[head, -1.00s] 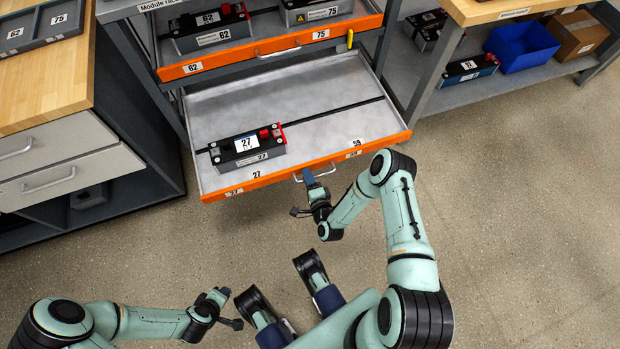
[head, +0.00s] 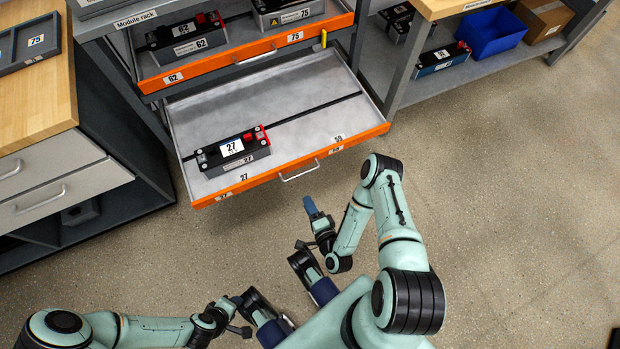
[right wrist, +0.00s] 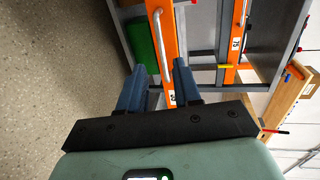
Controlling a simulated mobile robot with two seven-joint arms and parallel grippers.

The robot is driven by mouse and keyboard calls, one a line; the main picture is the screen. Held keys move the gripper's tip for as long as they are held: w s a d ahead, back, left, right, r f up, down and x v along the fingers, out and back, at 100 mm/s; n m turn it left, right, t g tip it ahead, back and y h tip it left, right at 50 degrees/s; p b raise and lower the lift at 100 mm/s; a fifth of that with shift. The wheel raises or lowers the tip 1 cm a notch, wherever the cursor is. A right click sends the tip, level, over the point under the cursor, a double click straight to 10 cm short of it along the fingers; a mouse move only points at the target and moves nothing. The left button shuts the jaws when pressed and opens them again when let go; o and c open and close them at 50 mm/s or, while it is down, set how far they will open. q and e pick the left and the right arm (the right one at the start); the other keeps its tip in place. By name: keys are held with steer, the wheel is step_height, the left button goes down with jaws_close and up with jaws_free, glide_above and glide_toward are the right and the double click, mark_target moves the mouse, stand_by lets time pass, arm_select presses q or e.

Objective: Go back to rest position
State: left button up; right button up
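The lower drawer (head: 250,110) of the module rack is pulled out, with an orange front and a silver handle (head: 299,172). A black battery module marked 27 (head: 233,150) lies in its left part. My right gripper (head: 311,207) hangs in front of the drawer, apart from the handle. In the right wrist view its two blue fingers (right wrist: 159,82) are spread with nothing between them, and the handle (right wrist: 161,45) shows beyond them. My left gripper (head: 234,306) is low at the bottom left, clear of the furniture; its fingers are too small and overlapped to read.
An upper drawer (head: 240,62) with modules 62 and 75 is also partly out. A wooden-topped cabinet (head: 40,100) stands at left. A bench at right has a blue bin (head: 492,35) and a cardboard box (head: 540,18) on its shelf. The floor (head: 500,200) at right is open.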

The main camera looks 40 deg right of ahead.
stand_by(0.4)
steer(key=a+f+n+g+y, duration=0.3)
steer(key=a+n+g+y, duration=0.2)
steer(key=n, duration=0.3)
steer(key=s+a+r+n+g+y, duration=0.2)
steer(key=s+a+r+n+g, duration=0.1)
steer(key=s+n+g, duration=0.7)
arm_select(q)
steer(key=s+d+r+g+p, duration=0.1)
steer(key=s+r+p, duration=0.1)
steer(key=r+p, duration=0.6)
steer(key=s+d+r+g+p, duration=0.1)
steer(key=s+r+p, duration=0.1)
steer(key=r+p, duration=0.6)
steer(key=shift+s+d+r+m+h+p, duration=0.2)
steer(key=shift+s+r+m+h+p, duration=0.1)
steer(key=shift+r+h+p, duration=0.1)
arm_select(e)
steer(key=s+a+r, duration=0.1)
steer(key=s+r, duration=0.1)
steer(key=r, duration=0.6)
steer(key=s+a+r+m+g, duration=0.1)
steer(key=s+r, duration=0.2)
steer(key=r, duration=0.5)
steer(key=shift+a+r, duration=0.15)
steer(key=shift+r, duration=0.25)
